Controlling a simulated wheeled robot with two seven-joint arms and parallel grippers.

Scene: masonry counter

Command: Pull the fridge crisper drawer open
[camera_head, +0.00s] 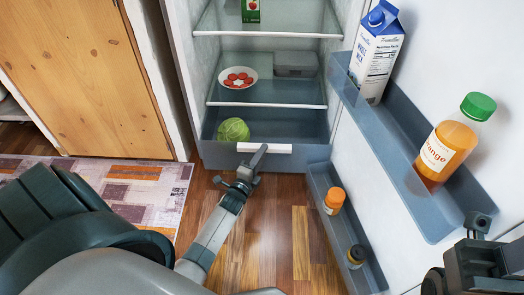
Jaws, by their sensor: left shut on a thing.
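The crisper drawer (222,157) is the blue-grey bin at the bottom of the open fridge. A green cabbage (233,130) sits inside it, visible above its front. A white bar handle (280,149) runs across the drawer front. My left gripper (254,160) is at the left part of this handle, shut on it, with its fingers covering part of the bar. How far out the drawer stands is hard to tell. Part of my right arm's end (478,250) shows at the lower right, away from the drawer; its jaws are not clear.
The open fridge door on the right has a shelf (428,215) with a milk carton (376,58) and orange juice bottle (447,145). A lower door bin (335,235) holds two small containers. A bowl (238,78) stands on a fridge shelf. Wooden floor (260,235) lies clear before the drawer.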

